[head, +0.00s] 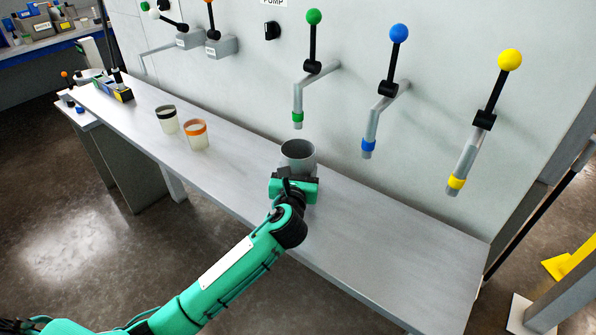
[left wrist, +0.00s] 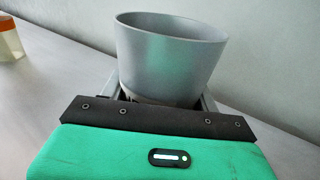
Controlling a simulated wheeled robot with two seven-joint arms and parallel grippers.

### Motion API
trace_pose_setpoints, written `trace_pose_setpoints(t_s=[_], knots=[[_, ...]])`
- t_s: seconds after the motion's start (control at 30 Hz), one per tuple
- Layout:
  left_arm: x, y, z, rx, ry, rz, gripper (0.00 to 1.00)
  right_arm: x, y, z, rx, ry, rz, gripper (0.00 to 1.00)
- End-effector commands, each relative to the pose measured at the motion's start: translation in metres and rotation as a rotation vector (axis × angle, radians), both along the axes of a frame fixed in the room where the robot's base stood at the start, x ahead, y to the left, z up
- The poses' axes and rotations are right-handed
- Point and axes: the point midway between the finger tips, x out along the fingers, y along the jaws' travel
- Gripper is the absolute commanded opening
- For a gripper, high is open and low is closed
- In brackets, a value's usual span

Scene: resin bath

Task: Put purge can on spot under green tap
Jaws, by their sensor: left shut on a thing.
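The purge can (head: 298,152) is a grey, open-topped can on the bench, in line with the green tap (head: 297,118) and just below its outlet in the head view. My left gripper (head: 297,171) is shut on the can from the front. In the left wrist view the can (left wrist: 171,52) stands upright between the fingers (left wrist: 165,100), and its inside looks empty where visible. The marked spot is not visible; the can and gripper may cover it. Whether the can's bottom touches the bench is hard to tell. My right gripper is not in view.
A blue tap (head: 367,146) and a yellow tap (head: 457,182) hang to the right. Two cups, one black-rimmed (head: 167,120) and one orange-rimmed (head: 196,135), stand left on the bench (head: 400,245). The orange-rimmed cup also shows in the left wrist view (left wrist: 9,42). The bench's right part is clear.

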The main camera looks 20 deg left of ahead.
Motion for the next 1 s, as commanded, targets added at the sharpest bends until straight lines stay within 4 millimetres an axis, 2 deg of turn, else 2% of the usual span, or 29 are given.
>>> trace_pose_setpoints(t_s=[0.03, 0.1, 0.4, 0.43, 0.53, 0.87, 1.0], knots=[[0.0, 0.0, -0.009, -0.002, 0.003, 0.0, 0.33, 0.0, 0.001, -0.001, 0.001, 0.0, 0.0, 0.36], [0.0, 0.0, -0.013, 0.001, 0.001, 0.001, 0.33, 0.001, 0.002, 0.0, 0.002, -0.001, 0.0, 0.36], [0.0, 0.0, -0.015, 0.0, 0.0, 0.0, 0.33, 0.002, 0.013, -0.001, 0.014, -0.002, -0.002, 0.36], [0.0, 0.0, -0.015, 0.0, 0.0, 0.0, 0.66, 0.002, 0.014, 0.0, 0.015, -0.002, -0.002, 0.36], [0.0, 0.0, -0.015, 0.0, 0.0, 0.0, 0.83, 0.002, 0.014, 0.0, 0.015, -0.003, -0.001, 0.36], [-0.001, 0.0, -0.012, 0.0, 0.0, 0.0, 0.83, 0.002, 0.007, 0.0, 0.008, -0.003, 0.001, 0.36], [-0.017, -0.003, -0.014, 0.0, 0.001, -0.003, 0.83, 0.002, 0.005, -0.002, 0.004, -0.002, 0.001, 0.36]])
